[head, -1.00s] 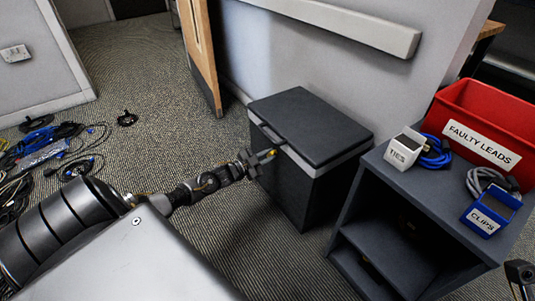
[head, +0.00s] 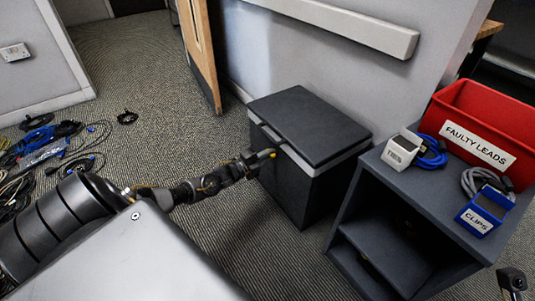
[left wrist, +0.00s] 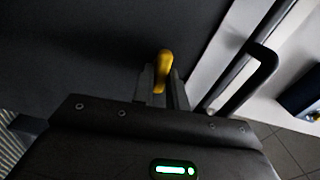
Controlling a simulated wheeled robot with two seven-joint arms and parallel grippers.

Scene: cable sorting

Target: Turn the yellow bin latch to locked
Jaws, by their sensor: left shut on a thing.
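The dark grey bin (head: 285,185) with a flat lid and a light band stands against the wall in the head view. Its yellow latch (head: 269,153) sticks out at the front, just below the band; it also shows in the left wrist view (left wrist: 165,62). My left gripper (head: 256,159) reaches the bin front from the left and is shut on the latch. In the left wrist view its fingers (left wrist: 160,88) stand on both sides of the latch, hiding its lower part. A dark part at the lower right edge seems to be my right gripper (head: 513,280); its jaws are unclear.
A dark shelf unit (head: 355,205) stands to the right of the bin, bearing a red tray (head: 500,115), a white box (head: 402,150) and a blue box (head: 485,212). Tangled cables (head: 50,150) lie on the floor at left. A wooden door (head: 203,60) stands behind.

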